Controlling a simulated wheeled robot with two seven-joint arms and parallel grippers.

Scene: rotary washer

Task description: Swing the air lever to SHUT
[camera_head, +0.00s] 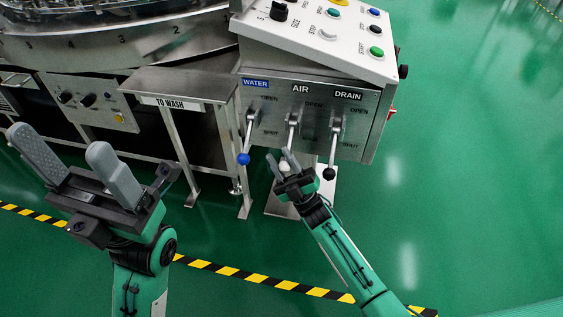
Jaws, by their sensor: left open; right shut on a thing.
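The air lever (291,133) hangs below the AIR label on the steel valve panel (364,105). It points down with a slight lean to the left, and its pale knob (285,165) is at the low end. My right gripper (281,160) is shut on the knob, with a finger on either side. OPEN and SHUT marks are printed beside the levers; the gripper partly hides the area below the air lever. My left gripper (75,162) is open and empty, well left of the panel, above the floor.
The water lever (247,135) with a blue knob is close on the left, and the drain lever (333,148) with a black knob on the right. A control box (325,32) overhangs above. A steel TO WASH table (180,84) stands left. Green floor at right is clear.

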